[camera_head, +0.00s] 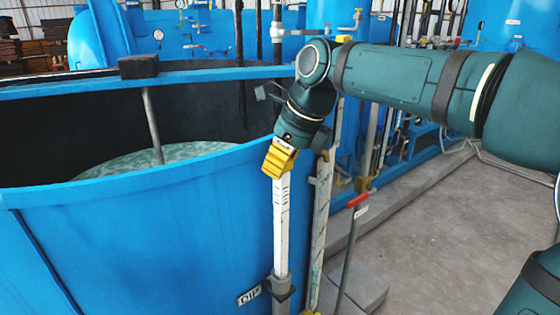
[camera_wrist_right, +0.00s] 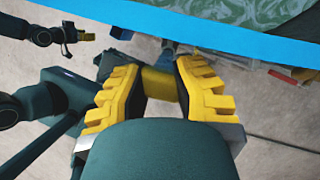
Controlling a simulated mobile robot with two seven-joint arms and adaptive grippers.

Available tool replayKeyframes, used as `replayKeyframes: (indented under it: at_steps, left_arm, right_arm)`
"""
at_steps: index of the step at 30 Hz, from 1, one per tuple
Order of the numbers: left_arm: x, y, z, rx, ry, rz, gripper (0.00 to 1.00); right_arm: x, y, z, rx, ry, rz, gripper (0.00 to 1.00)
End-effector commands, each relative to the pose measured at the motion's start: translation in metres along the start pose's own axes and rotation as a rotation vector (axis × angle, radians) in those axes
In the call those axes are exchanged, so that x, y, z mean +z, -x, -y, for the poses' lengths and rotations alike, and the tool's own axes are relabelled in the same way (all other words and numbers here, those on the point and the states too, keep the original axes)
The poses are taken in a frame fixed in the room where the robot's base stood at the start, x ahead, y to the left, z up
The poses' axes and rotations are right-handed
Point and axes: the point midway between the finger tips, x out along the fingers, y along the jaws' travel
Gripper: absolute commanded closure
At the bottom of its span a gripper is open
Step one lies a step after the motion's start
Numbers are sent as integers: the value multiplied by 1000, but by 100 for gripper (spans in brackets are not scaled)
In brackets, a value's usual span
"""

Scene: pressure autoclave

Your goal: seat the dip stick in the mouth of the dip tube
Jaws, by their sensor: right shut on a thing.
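The dip stick (camera_head: 281,225) is a white, marked bar hanging close to upright outside the blue tank's wall. My right gripper (camera_head: 281,158) is shut on its top end. In the right wrist view a yellow block (camera_wrist_right: 160,83), which looks like the stick's handle, sits between the yellow finger pads. The dip tube's grey mouth (camera_head: 281,287) is at the stick's lower end. The stick's tip is hidden at the collar, and I cannot tell how far inside it is. My left gripper (camera_wrist_right: 85,36) is small at the wrist view's left, away from the stick.
The open blue tank (camera_head: 150,240) holds greenish liquid (camera_head: 190,152). A marked white gauge (camera_head: 321,225) stands just right of the stick, and a red-handled lever (camera_head: 357,200) is beyond it. Bare concrete floor (camera_head: 440,240) lies to the right.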

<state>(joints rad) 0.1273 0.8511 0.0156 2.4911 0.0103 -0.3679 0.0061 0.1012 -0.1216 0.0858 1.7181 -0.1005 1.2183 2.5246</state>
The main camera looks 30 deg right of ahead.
Motion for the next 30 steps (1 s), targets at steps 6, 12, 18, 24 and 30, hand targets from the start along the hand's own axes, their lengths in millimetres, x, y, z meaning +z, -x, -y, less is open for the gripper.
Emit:
replayKeyframes:
  at_steps: [6, 12, 18, 24, 30]
  left_arm:
    - [2, -3, 1, 0, -1, 3, 47]
    - [3, -6, 2, 1, -2, 6, 47]
    - [4, -8, 3, 1, -3, 8, 47]
    - [6, -11, 4, 1, -3, 11, 47]
    - [7, -14, 5, 1, -4, 14, 47]
  right_arm:
    - [-2, -5, 0, 0, 0, 0, 100]
    - [-4, -9, 0, 0, 0, 0, 100]
    - [-6, -13, 0, 0, 0, 0, 100]
    - [-7, -17, 0, 0, 0, 1, 100]
    - [-9, -22, 0, 0, 0, 1, 100]
